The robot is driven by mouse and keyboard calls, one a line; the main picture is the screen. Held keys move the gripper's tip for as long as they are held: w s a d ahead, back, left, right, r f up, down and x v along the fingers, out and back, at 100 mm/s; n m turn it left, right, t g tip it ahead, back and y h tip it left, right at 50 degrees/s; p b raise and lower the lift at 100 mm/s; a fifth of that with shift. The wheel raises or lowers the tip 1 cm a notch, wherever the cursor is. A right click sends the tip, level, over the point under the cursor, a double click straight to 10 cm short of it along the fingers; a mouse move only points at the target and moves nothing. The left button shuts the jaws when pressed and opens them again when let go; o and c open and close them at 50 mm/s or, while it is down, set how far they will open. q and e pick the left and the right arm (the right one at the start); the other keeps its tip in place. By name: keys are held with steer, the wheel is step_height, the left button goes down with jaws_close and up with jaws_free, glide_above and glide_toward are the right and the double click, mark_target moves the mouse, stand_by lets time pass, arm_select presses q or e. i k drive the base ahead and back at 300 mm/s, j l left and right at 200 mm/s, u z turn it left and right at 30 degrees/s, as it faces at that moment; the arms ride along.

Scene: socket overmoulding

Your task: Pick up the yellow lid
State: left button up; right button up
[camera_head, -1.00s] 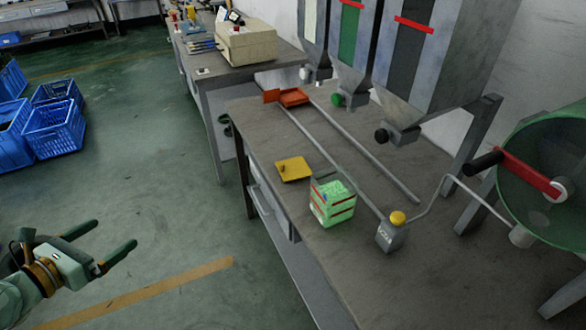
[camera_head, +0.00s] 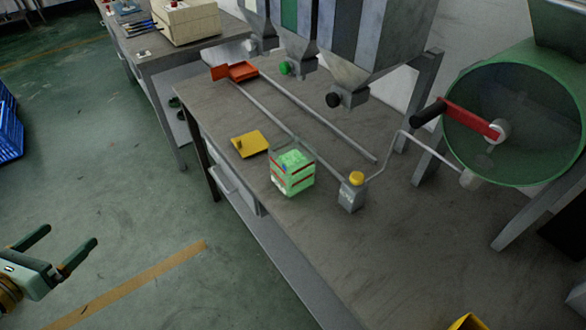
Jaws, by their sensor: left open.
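The yellow lid (camera_head: 250,144) is a flat square plate with a small raised knob. It lies on the worktable near its left edge. A clear box with green contents and red bands (camera_head: 292,173) stands just to its right. My left gripper (camera_head: 68,245) is at the lower left over the floor, open and empty, well apart from the lid and the table. My right gripper does not show.
The worktable (camera_head: 420,260) carries two long rails and a grey block with a yellow knob (camera_head: 351,192). An orange-red tray (camera_head: 243,70) sits at the rails' far end. Hoppers (camera_head: 375,40) and a green drum with a red crank (camera_head: 515,120) stand behind. The table's front is mostly clear.

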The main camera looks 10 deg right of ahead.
mark_target(248, 144)
steer(key=i+j+z, duration=0.15)
steer(key=j+z, duration=0.15)
steer(key=i+j+z, duration=0.15)
steer(key=j+z, duration=0.15)
steer(key=i+j+z, duration=0.1)
steer(key=j+z, duration=0.15)
